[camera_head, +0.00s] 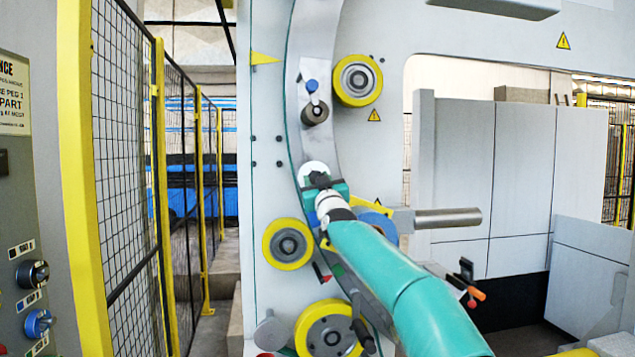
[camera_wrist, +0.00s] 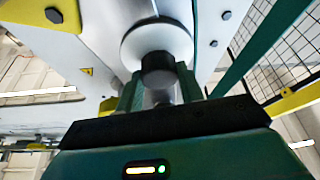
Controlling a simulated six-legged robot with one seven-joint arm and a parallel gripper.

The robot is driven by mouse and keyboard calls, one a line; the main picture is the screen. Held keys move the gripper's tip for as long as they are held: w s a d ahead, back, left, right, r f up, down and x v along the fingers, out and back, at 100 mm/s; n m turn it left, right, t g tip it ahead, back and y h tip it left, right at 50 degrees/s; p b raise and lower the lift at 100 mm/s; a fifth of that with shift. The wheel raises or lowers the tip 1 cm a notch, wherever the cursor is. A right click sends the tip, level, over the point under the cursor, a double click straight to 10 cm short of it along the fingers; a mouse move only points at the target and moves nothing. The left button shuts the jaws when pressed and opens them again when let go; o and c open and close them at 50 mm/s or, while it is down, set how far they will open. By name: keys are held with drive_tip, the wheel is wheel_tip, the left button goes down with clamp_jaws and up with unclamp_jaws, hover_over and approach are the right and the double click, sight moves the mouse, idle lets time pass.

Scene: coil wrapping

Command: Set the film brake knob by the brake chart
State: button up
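A dark knob (camera_wrist: 158,68) sits on the end of a white film roll (camera_wrist: 155,42) in the wrist view. In the head view the white roll (camera_head: 313,170) is on the machine's curved ring, and the knob is mostly hidden by my gripper (camera_head: 322,184). In the wrist view the two green fingers of my gripper (camera_wrist: 160,88) stand on either side of the knob, very close to its sides. I cannot tell whether they press on it. No brake chart can be made out; a cut-off sign (camera_head: 14,95) is at the far left.
A grey post with a blue cap (camera_head: 312,90) stands above the roll. Yellow-rimmed rollers (camera_head: 358,80) surround the ring. A metal bar (camera_head: 447,218) sticks out to the right of my arm. A control panel (camera_head: 30,240) and mesh fence (camera_head: 127,150) are at left.

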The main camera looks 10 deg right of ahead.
drive_tip(key=shift+c, duration=0.8)
drive_tip(key=shift+m, duration=0.4)
drive_tip(key=shift+a+r+m+g+h, duration=0.1)
drive_tip(key=shift+m+g+h, duration=1.1)
drive_tip(key=shift+m, duration=2.55)
drive_tip(key=shift+a+f+m+g+h, duration=0.1)
drive_tip(key=shift+m+g+h, duration=0.3)
drive_tip(key=shift+m+h, duration=2.45)
drive_tip(key=shift+r+m+g+h, duration=0.1)
drive_tip(key=shift+m+g+h, duration=0.6)
drive_tip(key=shift+m, duration=4)
drive_tip(key=shift+y, duration=0.25)
drive_tip(key=o, duration=1)
